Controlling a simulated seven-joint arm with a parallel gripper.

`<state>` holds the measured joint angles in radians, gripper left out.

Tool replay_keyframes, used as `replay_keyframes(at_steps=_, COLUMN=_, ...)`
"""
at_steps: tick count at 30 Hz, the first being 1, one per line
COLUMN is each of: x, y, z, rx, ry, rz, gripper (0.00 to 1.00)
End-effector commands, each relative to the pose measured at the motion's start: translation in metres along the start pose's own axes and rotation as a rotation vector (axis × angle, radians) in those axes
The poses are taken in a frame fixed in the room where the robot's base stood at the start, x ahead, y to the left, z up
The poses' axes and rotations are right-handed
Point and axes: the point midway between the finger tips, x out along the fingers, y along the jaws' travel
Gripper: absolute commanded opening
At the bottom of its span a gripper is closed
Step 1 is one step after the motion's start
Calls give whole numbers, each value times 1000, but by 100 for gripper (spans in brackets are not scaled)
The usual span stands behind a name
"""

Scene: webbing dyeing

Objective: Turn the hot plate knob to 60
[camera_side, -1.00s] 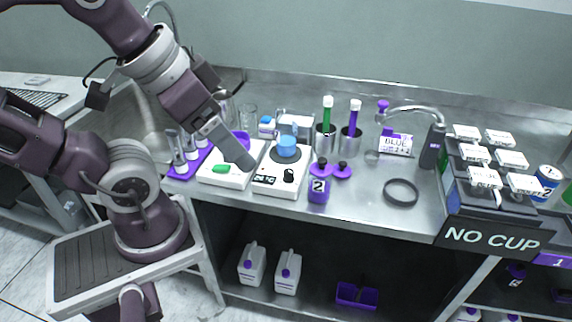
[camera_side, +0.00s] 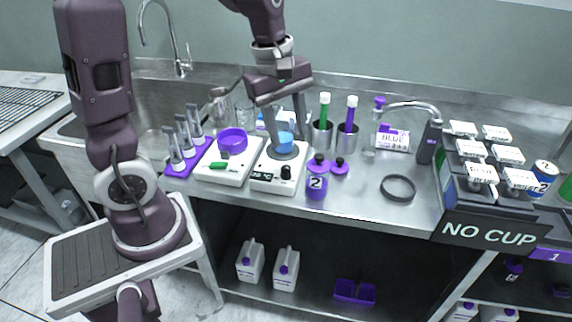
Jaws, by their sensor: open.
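The hot plate (camera_side: 263,186) is a white box near the counter's front edge. Its front has a small dark display (camera_side: 262,176), too small to read for certain, and a black knob (camera_side: 286,172) at the right. A beaker of blue liquid (camera_side: 285,145) stands on its round grey plate. My gripper (camera_side: 287,128) is above the hot plate, pointing down with its two fingers apart. The fingertips show near the left and right sides of the beaker; I cannot tell whether they touch it. The gripper is clear of the knob.
A white scale (camera_side: 222,174) with a purple dish (camera_side: 232,141) stands close to the left. A purple bottle marked 2 (camera_side: 317,186) stands close to the right. Metal cups (camera_side: 347,139) with coloured cylinders stand behind. The counter (camera_side: 350,205) is free at front right.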

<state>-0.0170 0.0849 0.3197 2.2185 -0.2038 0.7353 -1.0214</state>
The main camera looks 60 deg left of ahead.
Motion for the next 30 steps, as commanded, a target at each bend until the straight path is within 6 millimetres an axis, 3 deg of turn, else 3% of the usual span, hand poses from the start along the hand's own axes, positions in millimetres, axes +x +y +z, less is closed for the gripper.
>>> replay_keyframes(at_steps=1, x=24, y=7, z=-18, rx=-169, ry=16, rz=-51, gripper=45)
replay_keyframes(at_steps=3, x=49, y=12, z=-38, rx=-371, ry=48, rz=-93, gripper=45)
replay_keyframes(at_steps=7, x=74, y=15, z=-60, rx=-568, ry=93, rz=-127, gripper=45)
replay_keyframes(at_steps=19, x=139, y=5, z=-66, rx=-599, ry=99, rz=-132, gripper=45)
replay_keyframes(at_steps=29, x=147, y=4, z=-66, rx=-594, ry=98, rz=-129, gripper=45)
replay_keyframes(at_steps=30, x=147, y=4, z=-66, rx=-594, ry=98, rz=-129, gripper=37)
